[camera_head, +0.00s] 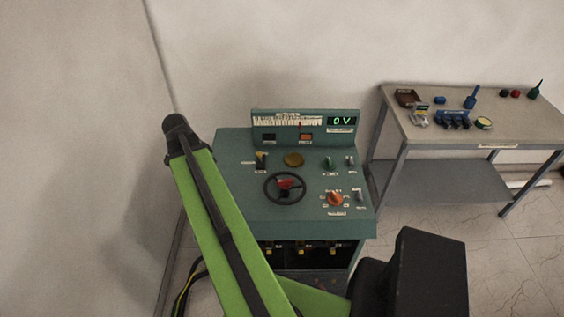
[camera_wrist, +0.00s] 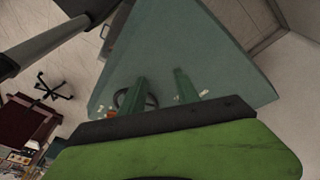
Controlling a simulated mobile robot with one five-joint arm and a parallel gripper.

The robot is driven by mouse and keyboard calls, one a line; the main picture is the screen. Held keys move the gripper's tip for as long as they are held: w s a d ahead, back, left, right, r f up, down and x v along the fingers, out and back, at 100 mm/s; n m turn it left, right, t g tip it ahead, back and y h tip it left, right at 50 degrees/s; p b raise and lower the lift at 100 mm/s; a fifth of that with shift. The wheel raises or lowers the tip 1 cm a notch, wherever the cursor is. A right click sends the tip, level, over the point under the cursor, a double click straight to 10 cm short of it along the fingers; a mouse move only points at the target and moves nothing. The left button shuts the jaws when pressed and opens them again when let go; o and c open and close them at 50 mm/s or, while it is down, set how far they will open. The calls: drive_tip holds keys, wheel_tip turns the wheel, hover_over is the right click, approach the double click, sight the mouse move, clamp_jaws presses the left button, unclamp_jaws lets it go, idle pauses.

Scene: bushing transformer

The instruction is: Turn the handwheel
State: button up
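The handwheel (camera_head: 285,194) is a dark ring with a red part at its middle, on the sloping top of a teal control console (camera_head: 232,207). In the wrist view the handwheel (camera_wrist: 121,97) is partly hidden behind one finger. My gripper (camera_wrist: 161,76) shows two green fingers spread apart with nothing between them. The handwheel lies beyond the left finger, and no contact shows. I cannot make out my gripper in the head view, where my green arm rises left of the console.
A grey table (camera_head: 505,125) with small items stands at the right. A wall is behind. Cables (camera_head: 187,285) hang at the console's lower left.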

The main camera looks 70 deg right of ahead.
drive_tip(key=s+d+r+m+g+p, duration=0.1)
drive_tip(key=s+d+r+m+p, duration=0.2)
drive_tip(key=s+d, duration=0.35)
drive_tip(key=s+d+r+m, duration=0.3)
drive_tip(key=s+d+m, duration=0.2)
drive_tip(key=s, duration=0.3)
drive_tip(key=b, duration=1.6)
approach(284, 180)
drive_tip(key=shift+m, duration=0.3)
drive_tip(key=x, duration=0.9)
drive_tip(key=shift+f, duration=0.1)
clamp_jaws()
drive_tip(key=shift+g, duration=0.3)
